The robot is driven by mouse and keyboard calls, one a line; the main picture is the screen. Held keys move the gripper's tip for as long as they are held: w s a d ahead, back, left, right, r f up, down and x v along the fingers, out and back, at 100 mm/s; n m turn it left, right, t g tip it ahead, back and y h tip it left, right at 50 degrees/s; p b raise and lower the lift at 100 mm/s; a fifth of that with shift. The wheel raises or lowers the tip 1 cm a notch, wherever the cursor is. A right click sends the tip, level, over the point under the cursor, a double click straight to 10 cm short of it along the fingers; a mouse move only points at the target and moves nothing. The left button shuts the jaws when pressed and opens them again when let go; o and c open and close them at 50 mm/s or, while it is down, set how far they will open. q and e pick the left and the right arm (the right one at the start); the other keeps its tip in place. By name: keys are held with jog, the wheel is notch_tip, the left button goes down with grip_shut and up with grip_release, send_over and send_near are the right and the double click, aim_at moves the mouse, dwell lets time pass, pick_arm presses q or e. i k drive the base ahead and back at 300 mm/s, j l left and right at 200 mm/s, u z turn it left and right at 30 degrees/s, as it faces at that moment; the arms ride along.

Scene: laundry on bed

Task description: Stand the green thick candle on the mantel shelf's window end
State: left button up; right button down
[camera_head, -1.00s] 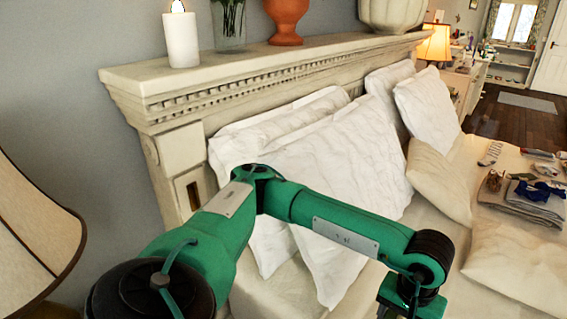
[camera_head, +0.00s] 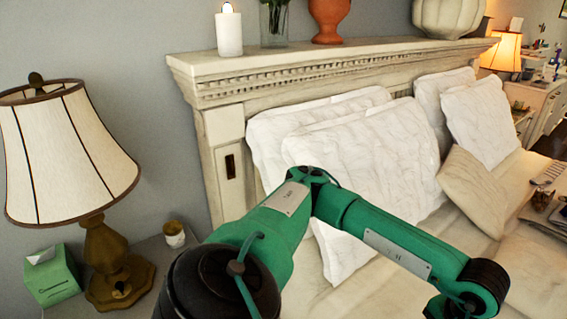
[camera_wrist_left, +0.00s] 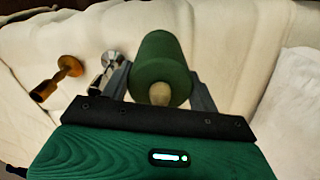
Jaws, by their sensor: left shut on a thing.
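The green thick candle (camera_wrist_left: 160,60) shows in the left wrist view between the two fingers of my left gripper (camera_wrist_left: 160,88). The gripper is shut on it. In the head view my green left arm reaches right in front of the pillows, and its gripper and the candle are below the picture. The cream mantel shelf (camera_head: 375,54) tops the headboard. A white lit candle (camera_head: 229,34) stands near its left end, then a glass vase with stems (camera_head: 274,24), a terracotta vase (camera_head: 328,20) and a pale ribbed pot (camera_head: 447,18) farther right. My right gripper is not in view.
A lamp (camera_head: 68,150), a green tissue box (camera_head: 50,276) and a small cup (camera_head: 174,234) stand on the nightstand at left. White pillows (camera_head: 365,140) lean below the shelf. A brass item (camera_wrist_left: 58,78) and a silvery item (camera_wrist_left: 108,62) appear left of the held candle.

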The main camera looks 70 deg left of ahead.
aim_at(204, 58)
jog(key=l+u, duration=0.1)
jog(key=u, duration=0.65)
jog(key=l+u, duration=0.15)
jog(key=u, duration=0.25)
